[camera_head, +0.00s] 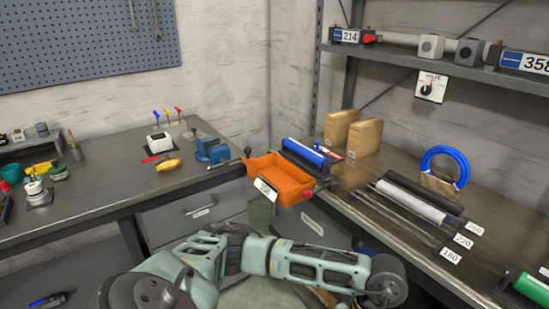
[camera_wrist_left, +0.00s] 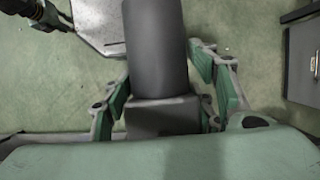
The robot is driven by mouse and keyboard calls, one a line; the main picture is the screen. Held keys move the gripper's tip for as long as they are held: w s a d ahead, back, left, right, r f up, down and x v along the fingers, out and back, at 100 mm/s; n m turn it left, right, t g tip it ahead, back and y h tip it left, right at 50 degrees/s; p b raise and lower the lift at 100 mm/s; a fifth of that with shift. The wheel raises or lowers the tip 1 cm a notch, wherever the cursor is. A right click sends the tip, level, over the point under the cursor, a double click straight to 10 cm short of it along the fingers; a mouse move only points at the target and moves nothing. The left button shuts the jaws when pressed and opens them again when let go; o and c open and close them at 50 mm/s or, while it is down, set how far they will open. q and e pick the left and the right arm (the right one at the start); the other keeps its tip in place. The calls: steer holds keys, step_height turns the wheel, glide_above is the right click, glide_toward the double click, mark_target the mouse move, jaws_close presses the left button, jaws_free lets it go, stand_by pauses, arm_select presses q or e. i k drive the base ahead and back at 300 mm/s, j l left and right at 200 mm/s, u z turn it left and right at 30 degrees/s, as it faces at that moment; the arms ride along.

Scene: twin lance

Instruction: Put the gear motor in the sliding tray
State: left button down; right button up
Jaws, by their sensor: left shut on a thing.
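In the left wrist view my left gripper (camera_wrist_left: 166,98) is shut on a dark grey part with a square block and a long cylinder, which looks like the gear motor (camera_wrist_left: 157,48). The fingers lie on both sides of the block, and green floor shows below. The orange sliding tray (camera_head: 279,181) is in the middle of the head view, between the two benches, with a white label on its front. Its inside looks empty. My left arm crosses the bottom of the head view, where its gripper and the held part do not show. My right gripper is not in view.
The left bench (camera_head: 110,190) holds a blue vise (camera_head: 212,151) close to the tray. The right bench (camera_head: 400,225) holds a blue roller (camera_head: 304,151), rods and a blue ring (camera_head: 443,153). A shelf (camera_head: 400,58) with grey blocks hangs above it.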

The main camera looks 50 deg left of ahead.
mark_target(276, 182)
steer(key=j, duration=0.95)
steer(key=k+j, duration=0.15)
steer(key=j, duration=1.8)
steer(key=k, duration=0.05)
